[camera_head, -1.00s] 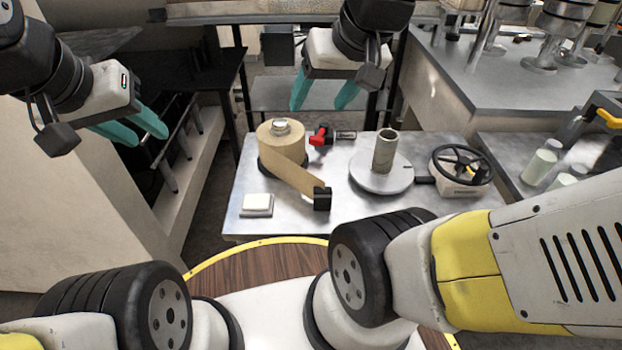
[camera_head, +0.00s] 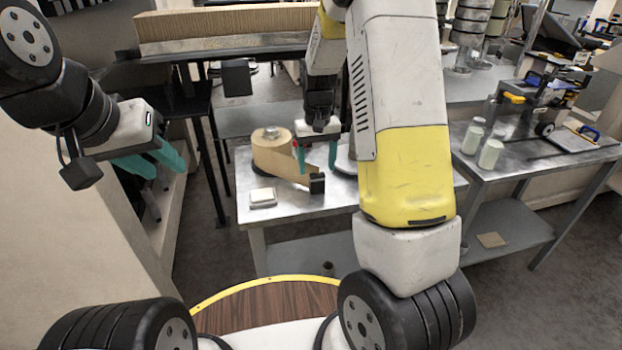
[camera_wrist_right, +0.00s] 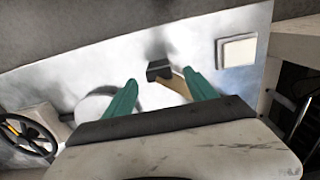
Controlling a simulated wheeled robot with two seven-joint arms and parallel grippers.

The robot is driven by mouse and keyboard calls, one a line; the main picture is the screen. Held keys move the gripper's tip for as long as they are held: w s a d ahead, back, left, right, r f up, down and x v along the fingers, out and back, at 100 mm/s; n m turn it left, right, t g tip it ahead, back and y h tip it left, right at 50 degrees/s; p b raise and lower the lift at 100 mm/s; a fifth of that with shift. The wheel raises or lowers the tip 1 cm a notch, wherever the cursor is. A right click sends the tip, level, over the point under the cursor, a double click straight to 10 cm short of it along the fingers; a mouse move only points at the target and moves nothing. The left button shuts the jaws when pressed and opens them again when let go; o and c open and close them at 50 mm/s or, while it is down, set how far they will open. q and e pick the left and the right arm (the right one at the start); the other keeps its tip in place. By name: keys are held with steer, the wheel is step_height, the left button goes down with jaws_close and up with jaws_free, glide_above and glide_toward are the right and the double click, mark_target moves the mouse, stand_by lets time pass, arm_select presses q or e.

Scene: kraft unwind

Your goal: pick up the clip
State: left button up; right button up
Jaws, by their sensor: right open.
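A small black block, which looks like the clip (camera_head: 317,184), sits at the loose end of the kraft paper strip (camera_head: 296,174) on the metal table. It also shows in the right wrist view (camera_wrist_right: 158,70), in the gap between the fingertips and beyond them. My right gripper (camera_head: 316,166) is open and empty above the table, with its teal fingers pointing down just above the block; it also shows in the wrist view (camera_wrist_right: 160,77). My left gripper (camera_head: 167,171) is open and empty, off the table to the left.
The kraft roll (camera_head: 270,150) stands left of my right gripper. A white square pad (camera_head: 263,197) lies near the table's front left. A handwheel (camera_wrist_right: 28,137) and part of a pale disc (camera_wrist_right: 92,108) show in the wrist view. My right arm hides the table's right part.

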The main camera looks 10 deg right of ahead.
mark_target(317, 192)
step_height(317, 192, down, 7)
steer(key=shift+d+f, duration=0.1)
steer(key=shift+f, duration=0.1)
stand_by(0.3)
jaws_close()
